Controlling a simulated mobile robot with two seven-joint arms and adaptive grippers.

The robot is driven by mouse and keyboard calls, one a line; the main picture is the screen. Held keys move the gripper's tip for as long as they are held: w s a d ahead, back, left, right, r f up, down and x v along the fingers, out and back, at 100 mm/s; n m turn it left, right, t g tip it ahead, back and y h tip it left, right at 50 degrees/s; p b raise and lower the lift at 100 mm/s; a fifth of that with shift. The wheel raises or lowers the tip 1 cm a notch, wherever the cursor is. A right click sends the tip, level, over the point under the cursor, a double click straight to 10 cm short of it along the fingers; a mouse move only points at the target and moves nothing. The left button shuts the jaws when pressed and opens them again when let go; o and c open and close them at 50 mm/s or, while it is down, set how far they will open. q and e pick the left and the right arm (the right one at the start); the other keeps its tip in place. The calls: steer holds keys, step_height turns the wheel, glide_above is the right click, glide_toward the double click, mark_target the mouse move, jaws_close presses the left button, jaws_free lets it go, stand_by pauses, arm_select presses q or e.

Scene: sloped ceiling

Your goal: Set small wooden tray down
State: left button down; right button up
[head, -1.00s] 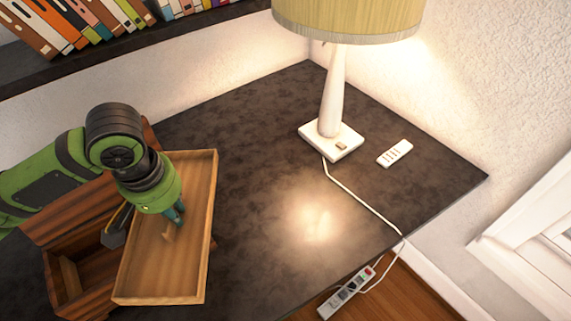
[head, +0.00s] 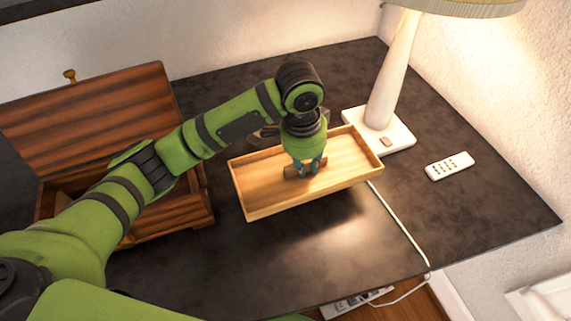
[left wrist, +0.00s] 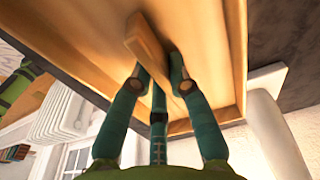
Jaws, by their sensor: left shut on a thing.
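The small wooden tray (head: 262,207) is a shallow light-wood rectangle with a raised grip in its middle. My left gripper (head: 306,168) is shut on this grip, reaching into the tray from above. A shadow below the tray shows it is held above the dark tabletop, left of the lamp base. In the left wrist view, the fingers (left wrist: 162,75) close around the grip, and the tray (left wrist: 210,30) fills the upper part. My right gripper is in neither view.
An open wooden box (head: 180,222) with a raised lid (head: 85,105) stands at the left. A lamp base (head: 395,135) is close to the tray's right end, with a white remote (head: 450,166) beyond. A cord (head: 400,229) crosses the front right. The dark tabletop (head: 230,270) is clear in front.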

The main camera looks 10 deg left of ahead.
arm_select(q)
steer(key=w+a+f, duration=0.4)
steer(key=w+a, duration=0.1)
steer(key=shift+w+a+f+p, duration=0.1)
steer(key=shift+p, duration=0.25)
steer(key=shift+w+a+f, duration=0.3)
steer(key=shift+w+f, duration=0.1)
steer(key=shift+f, duration=0.05)
steer(key=shift+f+p, duration=0.4)
steer(key=shift+f, duration=1.5)
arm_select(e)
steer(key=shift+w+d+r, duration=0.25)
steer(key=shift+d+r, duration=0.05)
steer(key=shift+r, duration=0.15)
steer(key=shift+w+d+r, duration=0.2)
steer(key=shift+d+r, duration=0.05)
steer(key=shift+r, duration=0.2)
arm_select(q)
steer(key=shift+f, duration=0.15)
steer(key=c, duration=1.2)
jaws_free()
steer(key=r, duration=0.8)
steer(key=s+a+r, duration=0.1)
steer(key=r, duration=0.3)
steer(key=shift+a+r+b, duration=0.1)
steer(key=shift+b, duration=0.3)
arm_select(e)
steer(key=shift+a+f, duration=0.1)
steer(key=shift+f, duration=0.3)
